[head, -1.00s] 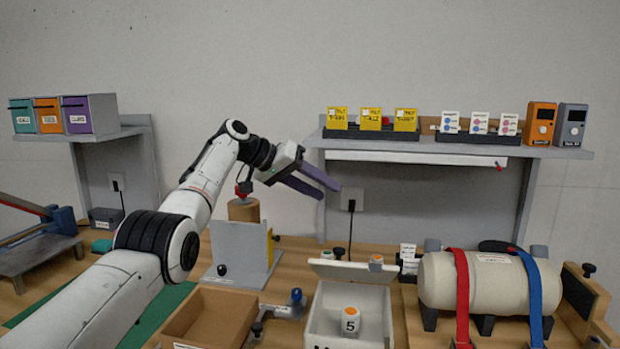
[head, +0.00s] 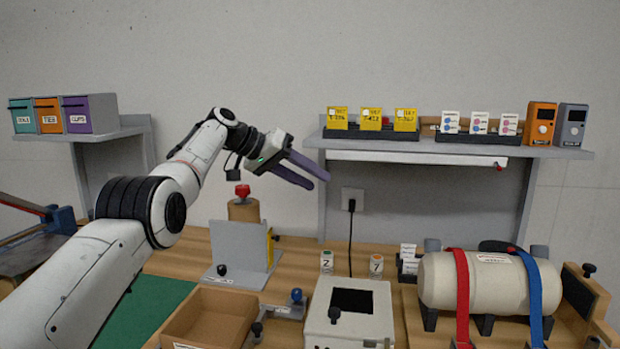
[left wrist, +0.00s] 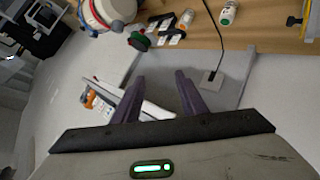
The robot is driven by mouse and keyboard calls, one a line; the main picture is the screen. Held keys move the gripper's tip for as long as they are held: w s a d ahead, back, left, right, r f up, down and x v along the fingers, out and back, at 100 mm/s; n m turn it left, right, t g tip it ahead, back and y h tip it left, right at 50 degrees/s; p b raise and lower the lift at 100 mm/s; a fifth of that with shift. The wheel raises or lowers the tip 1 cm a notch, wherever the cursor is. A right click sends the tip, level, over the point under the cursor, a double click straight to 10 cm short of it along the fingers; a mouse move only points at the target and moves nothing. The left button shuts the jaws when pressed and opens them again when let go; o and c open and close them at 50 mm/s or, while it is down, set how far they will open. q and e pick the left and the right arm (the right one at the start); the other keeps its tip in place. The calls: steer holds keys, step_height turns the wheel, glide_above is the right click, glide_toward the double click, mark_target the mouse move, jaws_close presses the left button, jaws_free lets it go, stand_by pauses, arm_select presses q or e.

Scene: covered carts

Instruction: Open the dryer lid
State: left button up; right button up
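The dryer appears to be the pale box (head: 319,323) at the front middle in the head view. Its lid (head: 381,302) lies flat and shut, with a dark square window (head: 352,301) and a dark knob (head: 334,315) near the front. The inside is hidden. My left gripper (head: 319,182) is raised above and behind the box, well apart from it, in front of the wall. Its purple fingers are spread and empty, also in the left wrist view (left wrist: 159,74). My right gripper is in neither view.
Small jars marked 2 (head: 327,262) and 7 (head: 376,266) stand behind the box. A brown tray (head: 208,317) is at its left, and a strapped cream tank (head: 490,284) at its right. A shelf (head: 430,146) with cards runs behind.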

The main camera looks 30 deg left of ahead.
arm_select(q)
steer(key=b+v, duration=0.3)
steer(key=v, duration=0.7)
steer(key=shift+b, duration=0.4)
steer(key=shift+s+a, duration=0.1)
